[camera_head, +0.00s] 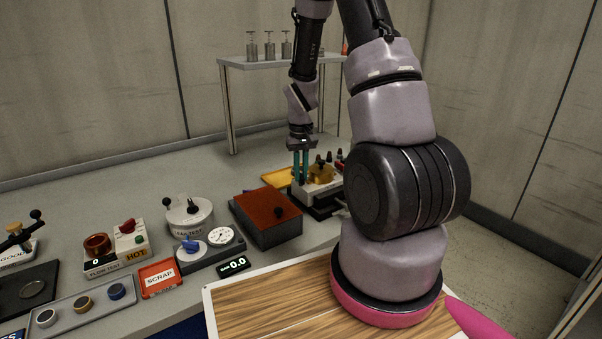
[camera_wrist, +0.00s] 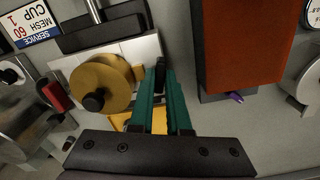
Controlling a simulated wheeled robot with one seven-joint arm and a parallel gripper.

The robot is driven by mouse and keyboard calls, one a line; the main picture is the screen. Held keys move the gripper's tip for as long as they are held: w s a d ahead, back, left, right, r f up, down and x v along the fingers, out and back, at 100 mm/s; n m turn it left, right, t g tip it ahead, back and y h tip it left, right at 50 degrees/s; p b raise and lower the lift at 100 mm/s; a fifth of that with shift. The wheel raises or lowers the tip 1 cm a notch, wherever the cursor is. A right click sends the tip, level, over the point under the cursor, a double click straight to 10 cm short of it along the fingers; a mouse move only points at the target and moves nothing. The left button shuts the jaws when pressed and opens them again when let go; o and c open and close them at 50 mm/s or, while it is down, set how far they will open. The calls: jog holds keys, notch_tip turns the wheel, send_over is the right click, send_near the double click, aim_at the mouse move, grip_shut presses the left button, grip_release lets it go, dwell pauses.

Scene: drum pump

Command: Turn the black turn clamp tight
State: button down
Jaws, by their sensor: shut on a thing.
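My gripper (camera_head: 301,179) points down at the left end of the pump fixture, its teal fingers upright. In the wrist view my gripper (camera_wrist: 163,82) is closed around a narrow black piece, the black turn clamp (camera_wrist: 160,68), at the edge of the white block. Only its top shows between the fingertips; the rest is hidden. In the head view the fingers cover it. The brass drum (camera_wrist: 101,84) with a black knob sits just left of the fingers in the wrist view. The white pump block (camera_wrist: 145,48) lies behind them. I cannot tell how tight the clamp is.
A box with an orange-brown top (camera_head: 268,205) stands left of the fixture and close to my fingers on the right in the wrist view. A yellow tray (camera_head: 277,178) lies behind. Black-knobbed posts (camera_head: 329,158) rise beside the drum. A red-handled part (camera_wrist: 54,95) is farther left.

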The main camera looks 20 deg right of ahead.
aim_at(301, 175)
jog(key=m, duration=1.1)
jog(key=shift+m, duration=1.6)
jog(key=c, duration=0.9)
grip_release()
notch_tip(301, 175, up, 11)
jog(key=shift+f, duration=0.1)
